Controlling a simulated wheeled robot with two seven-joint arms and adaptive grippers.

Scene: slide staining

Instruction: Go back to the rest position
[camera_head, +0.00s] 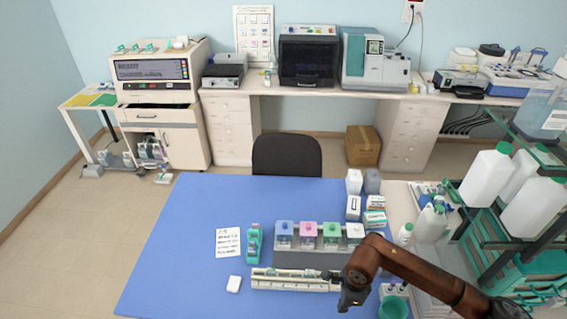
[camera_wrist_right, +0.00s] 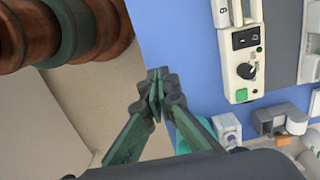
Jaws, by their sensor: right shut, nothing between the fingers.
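My right gripper (camera_head: 332,277) is at the front of the blue table mat (camera_head: 180,245), by the right end of a long white device (camera_head: 290,283). In the wrist view its fingers (camera_wrist_right: 157,92) are together with nothing between them, and the blue mat and beige floor show beyond. The white device's control end with a black knob (camera_wrist_right: 235,55) lies right of the fingers there. My brown right arm reaches in from the lower right in the head view. My left gripper is not in view.
Staining jars (camera_head: 308,236) with coloured fronts stand in a row behind the device. A shelf with white bottles (camera_head: 487,178) stands right. The mat's left side is clear.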

